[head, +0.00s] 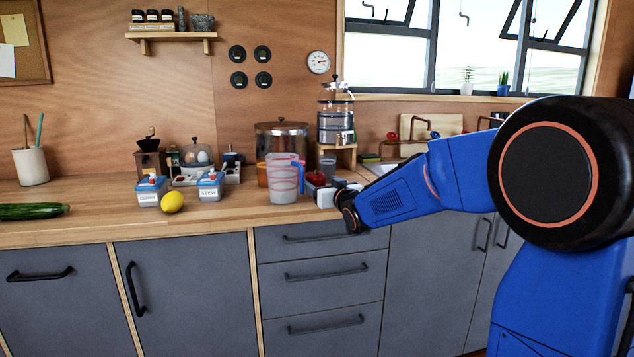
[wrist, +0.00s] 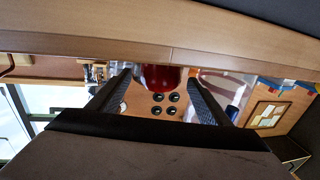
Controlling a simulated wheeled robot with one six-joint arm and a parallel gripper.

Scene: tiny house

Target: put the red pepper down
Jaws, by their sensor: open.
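The red pepper (wrist: 161,77) shows in the wrist view, which is upside down, as a rounded red shape beyond and between my two fingers. It appears to rest on the wooden countertop (wrist: 200,40), with a gap on each side to the fingers.
The clear measuring jug (head: 284,180) stands close left of my gripper. A lemon (head: 172,202), two blue-lidded tubs (head: 151,190) and a cucumber (head: 30,211) lie farther left. The front counter between lemon and jug is clear.

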